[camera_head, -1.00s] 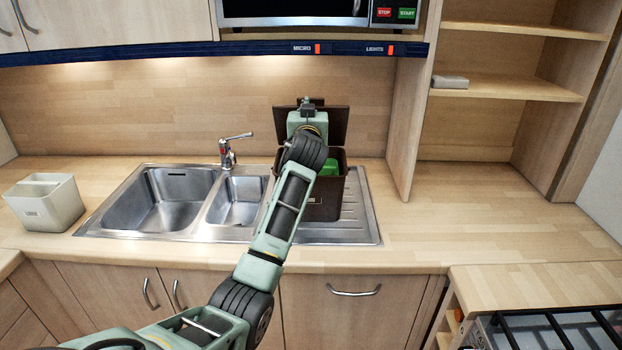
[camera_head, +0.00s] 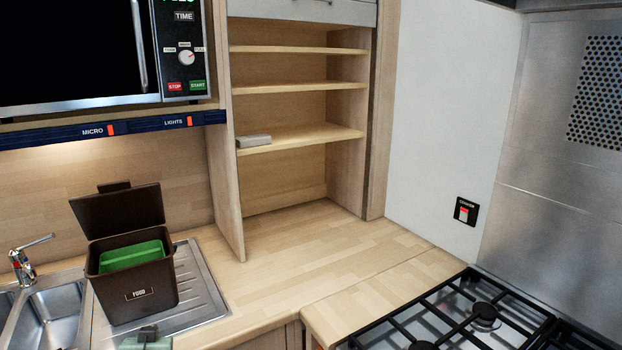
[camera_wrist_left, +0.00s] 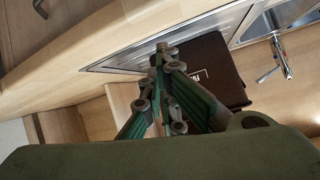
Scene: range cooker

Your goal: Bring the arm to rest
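My left arm shows in the head view only as a small green part at the bottom edge, below the brown food bin (camera_head: 140,295). In the left wrist view my left gripper (camera_wrist_left: 165,58) has its fingers together, with nothing visible between them. Behind the fingers in that view is the dark bin (camera_wrist_left: 218,58); I cannot tell the exact gap. The bin stands on the sink's drainboard (camera_head: 205,300) with its lid (camera_head: 118,212) up and a green thing (camera_head: 132,255) inside. My right gripper is in neither view.
A tap (camera_head: 25,265) and sink basin (camera_head: 60,310) are left of the bin. Clear wooden counter (camera_head: 290,255) lies to its right, below open shelves (camera_head: 300,135) holding a small grey object (camera_head: 253,141). A gas hob (camera_head: 470,315) is at the lower right. A microwave (camera_head: 80,50) hangs above.

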